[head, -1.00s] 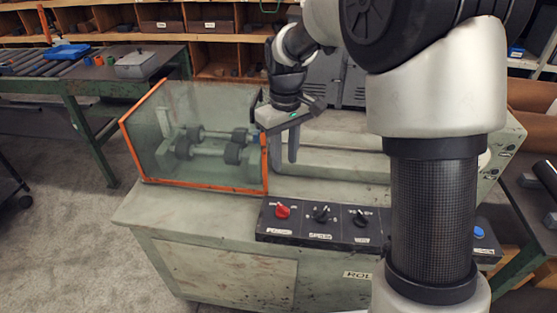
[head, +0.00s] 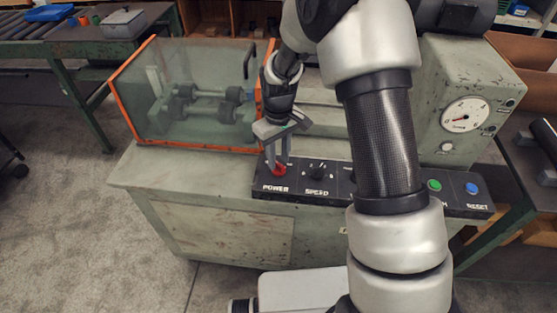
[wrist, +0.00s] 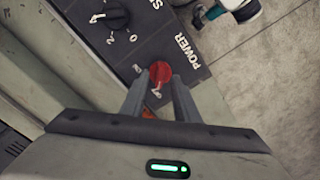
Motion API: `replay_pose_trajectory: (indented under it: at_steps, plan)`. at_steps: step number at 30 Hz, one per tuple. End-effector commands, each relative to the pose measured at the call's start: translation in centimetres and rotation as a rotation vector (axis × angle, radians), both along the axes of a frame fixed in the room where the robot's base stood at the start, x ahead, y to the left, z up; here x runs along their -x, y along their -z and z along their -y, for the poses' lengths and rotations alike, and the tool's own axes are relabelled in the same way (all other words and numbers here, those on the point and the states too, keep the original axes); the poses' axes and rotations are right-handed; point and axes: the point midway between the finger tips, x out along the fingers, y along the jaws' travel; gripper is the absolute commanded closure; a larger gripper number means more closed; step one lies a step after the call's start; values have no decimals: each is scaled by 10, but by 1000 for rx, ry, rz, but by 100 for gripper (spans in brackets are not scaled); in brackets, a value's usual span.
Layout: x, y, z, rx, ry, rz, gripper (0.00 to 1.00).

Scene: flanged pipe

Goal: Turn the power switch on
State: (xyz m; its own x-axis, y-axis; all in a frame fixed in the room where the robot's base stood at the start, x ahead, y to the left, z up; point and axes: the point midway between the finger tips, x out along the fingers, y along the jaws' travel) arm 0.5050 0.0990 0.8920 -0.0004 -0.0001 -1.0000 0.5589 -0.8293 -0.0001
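The red power switch (head: 279,170) is a round knob at the left end of the black control panel (head: 330,182), above the label POWER. My gripper (head: 277,164) points down at it, with its two fingers apart. In the wrist view, the red knob (wrist: 160,72) shows between the fingertips (wrist: 158,82), one finger on each side. A narrow gap seems to remain, but contact is hard to tell. Small position marks lie beside the knob, partly hidden by the fingers.
The black speed knob (head: 318,172) is just right of the power switch. A green button (head: 434,185) and a blue reset button (head: 472,188) are farther right, beyond my arm. A clear guard with an orange frame (head: 128,103) stands close on the left. A dial gauge (head: 465,114) is at right.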

Motion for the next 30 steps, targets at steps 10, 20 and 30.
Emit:
replay_pose_trajectory:
  at_steps: [10,20,30]
  plan:
    - [0,14,0,0,0,0,72]
    - [0,14,0,0,0,0,100]
    - [0,14,0,-1,36,1,100]
